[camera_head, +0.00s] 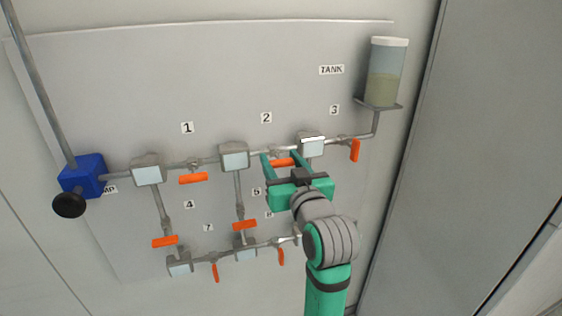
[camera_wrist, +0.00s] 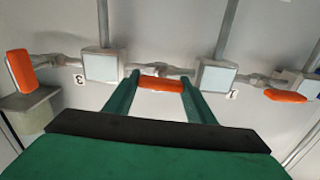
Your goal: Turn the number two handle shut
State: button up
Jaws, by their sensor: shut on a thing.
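The number two handle (camera_head: 282,162) is an orange lever under the upper pipe, below the label 2 (camera_head: 266,118). It lies roughly along the pipe, between two grey boxes with pale faces. My green gripper (camera_head: 279,156) reaches up to it from below, with one finger at each end of the lever. In the wrist view, which shows the panel upside down, the orange handle (camera_wrist: 161,84) spans the gap between the fingertips (camera_wrist: 160,77). The gripper is shut on the handle lengthwise. My arm hides part of the lower right piping.
Handle 1 (camera_head: 193,179) lies along the pipe to the left. Handle 3 (camera_head: 355,150) points across the pipe to the right, below the tank (camera_head: 386,75). Several other orange handles sit lower. A blue pump (camera_head: 82,175) is at the far left.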

jog(key=m, duration=0.9)
jog(key=shift+d+f, duration=0.1)
jog(key=shift+f, duration=0.05)
jog(key=m, duration=0.4)
jog(key=shift+f, duration=0.1)
jog(key=shift+d+f+m, duration=0.1)
jog(key=shift+m, duration=2)
jog(key=o, duration=1)
jog(key=shift+o, duration=0.2)
